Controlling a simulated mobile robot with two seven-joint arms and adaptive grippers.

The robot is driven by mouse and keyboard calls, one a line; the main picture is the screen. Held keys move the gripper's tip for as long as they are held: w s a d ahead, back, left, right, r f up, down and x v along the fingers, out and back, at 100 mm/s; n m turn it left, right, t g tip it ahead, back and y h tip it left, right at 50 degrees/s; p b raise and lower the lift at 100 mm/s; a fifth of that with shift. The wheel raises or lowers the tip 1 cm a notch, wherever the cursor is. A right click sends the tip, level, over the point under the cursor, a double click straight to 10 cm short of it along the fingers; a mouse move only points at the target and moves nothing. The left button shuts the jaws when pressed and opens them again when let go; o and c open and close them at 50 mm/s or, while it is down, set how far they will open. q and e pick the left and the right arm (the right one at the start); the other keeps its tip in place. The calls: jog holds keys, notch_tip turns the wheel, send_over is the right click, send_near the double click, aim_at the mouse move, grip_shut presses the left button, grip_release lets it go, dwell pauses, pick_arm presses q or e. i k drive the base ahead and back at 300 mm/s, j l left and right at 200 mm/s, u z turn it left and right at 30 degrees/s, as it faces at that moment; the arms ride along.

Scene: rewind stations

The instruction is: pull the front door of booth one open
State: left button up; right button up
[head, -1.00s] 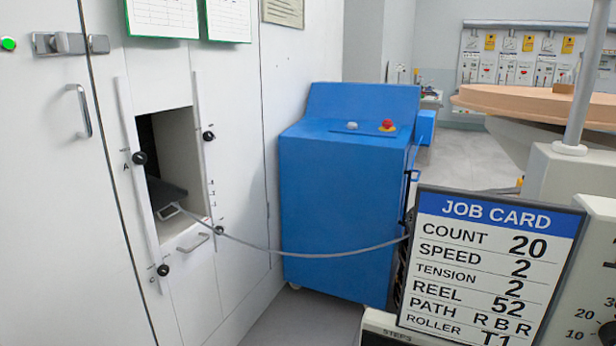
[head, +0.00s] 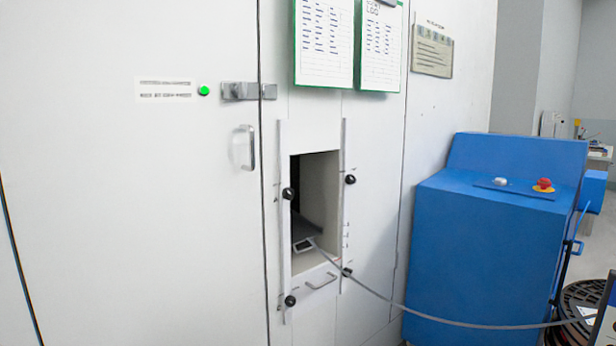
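The front door (head: 150,220) is a large plain white panel filling the left of the head view. It looks closed, its right edge flush with the wall beside it. A metal handle (head: 247,148) stands upright near that edge. A grey latch (head: 248,91) lies across the seam above the handle. A green light (head: 204,90) glows left of the latch, beside a small printed label (head: 165,90). Neither of my grippers is in view.
Right of the door is an open hatch (head: 322,190) with black knobs and a grey cable (head: 430,318) running out to the right. Green-framed sheets (head: 323,45) hang above. A blue cabinet (head: 490,250) with a red button (head: 543,184) stands at right.

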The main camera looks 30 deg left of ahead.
aim_at(130, 163)
jog(key=u, duration=1.55)
